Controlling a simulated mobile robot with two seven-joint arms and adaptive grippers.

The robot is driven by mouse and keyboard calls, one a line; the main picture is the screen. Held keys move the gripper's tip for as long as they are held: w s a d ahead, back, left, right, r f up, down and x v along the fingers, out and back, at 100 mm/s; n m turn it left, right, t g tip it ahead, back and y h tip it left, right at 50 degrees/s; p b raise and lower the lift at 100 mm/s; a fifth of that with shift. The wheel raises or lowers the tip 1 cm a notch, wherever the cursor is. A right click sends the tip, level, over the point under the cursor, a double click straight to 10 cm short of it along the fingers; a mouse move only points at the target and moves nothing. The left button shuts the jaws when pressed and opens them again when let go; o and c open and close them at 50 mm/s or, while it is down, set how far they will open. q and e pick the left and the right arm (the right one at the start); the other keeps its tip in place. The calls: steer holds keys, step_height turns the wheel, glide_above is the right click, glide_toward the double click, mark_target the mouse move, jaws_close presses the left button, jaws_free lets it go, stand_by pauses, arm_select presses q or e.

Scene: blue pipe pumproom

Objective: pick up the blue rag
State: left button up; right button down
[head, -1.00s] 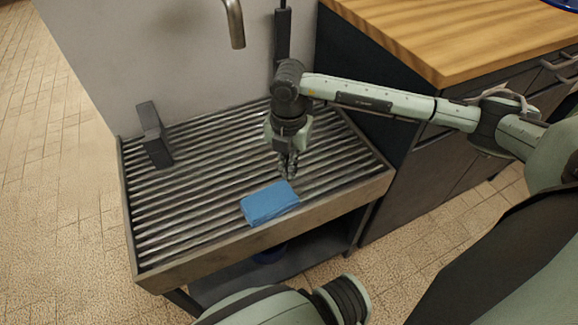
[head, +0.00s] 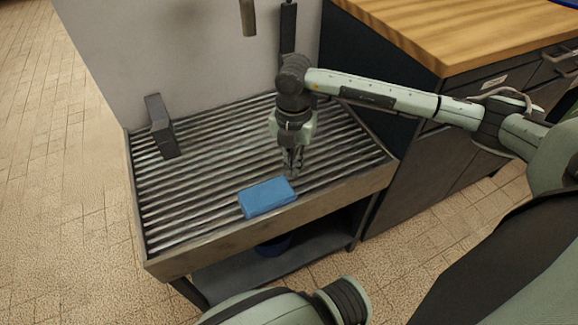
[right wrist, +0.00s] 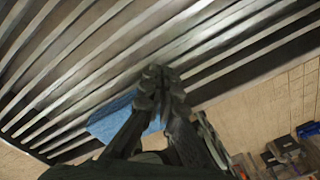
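The blue rag (head: 267,198) is a flat, folded block lying on the slatted metal rack (head: 190,205), close to its front edge. It also shows in the right wrist view (right wrist: 108,121), partly hidden behind a finger. My right gripper (head: 292,172) points down over the rack at the rag's far right corner. Its fingertips (right wrist: 160,88) are together with nothing visible between them. I cannot tell whether they touch the rag. My left gripper is not in view.
A dark upright bracket (head: 161,126) stands at the rack's back left. A metal spout (head: 248,18) hangs above the back. A dark cabinet with a wooden top (head: 450,35) stands right of the rack. A blue object (head: 273,246) sits on the shelf below.

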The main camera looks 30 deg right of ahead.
steer(key=shift+w+d+b, duration=0.3)
steer(key=shift+w+d, duration=0.55)
steer(key=shift+d, duration=0.15)
steer(key=shift+w+r, duration=0.2)
steer(key=shift+r, duration=0.25)
steer(key=shift+w+r, duration=0.2)
steer(key=shift+r, duration=0.25)
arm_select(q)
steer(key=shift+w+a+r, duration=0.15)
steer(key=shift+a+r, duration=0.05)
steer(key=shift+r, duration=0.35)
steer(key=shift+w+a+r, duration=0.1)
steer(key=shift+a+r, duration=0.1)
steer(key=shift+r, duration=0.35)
arm_select(e)
step_height(320, 180, up, 9)
steer(key=shift+f, duration=0.15)
